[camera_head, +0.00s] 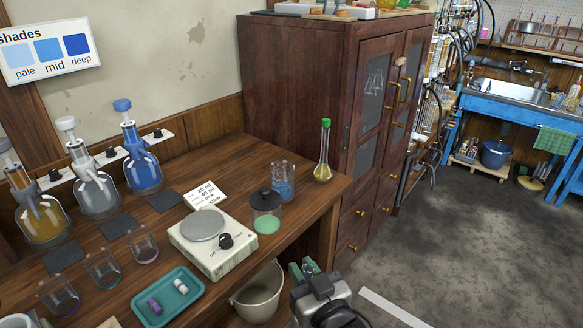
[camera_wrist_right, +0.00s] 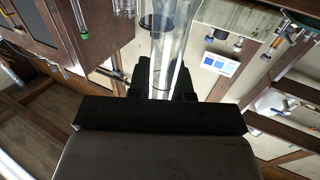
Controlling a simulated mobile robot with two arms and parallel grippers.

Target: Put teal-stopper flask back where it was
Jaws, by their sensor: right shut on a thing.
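My right gripper (camera_head: 308,284) is low at the bottom centre in the head view, in front of the bench's front edge. It is shut on a clear glass thing with a teal part (camera_head: 308,267), probably the teal-stopper flask. In the right wrist view the glass (camera_wrist_right: 170,45) rises from between the dark jaws (camera_wrist_right: 166,78); its stopper cannot be made out there. Another slim flask (camera_head: 323,165), with a green stopper and yellow liquid, stands upright on the bench (camera_head: 225,160) near the cabinet. My left gripper is not in view.
A white balance (camera_head: 212,244), lidded green jar (camera_head: 266,213), blue-filled beaker (camera_head: 283,182), card (camera_head: 205,195) and teal tray (camera_head: 167,297) stand on the bench. Three dispenser bottles, dark mats and small beakers are at left. A bucket (camera_head: 258,293) stands below. A wooden cabinet (camera_head: 300,95) borders the bench.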

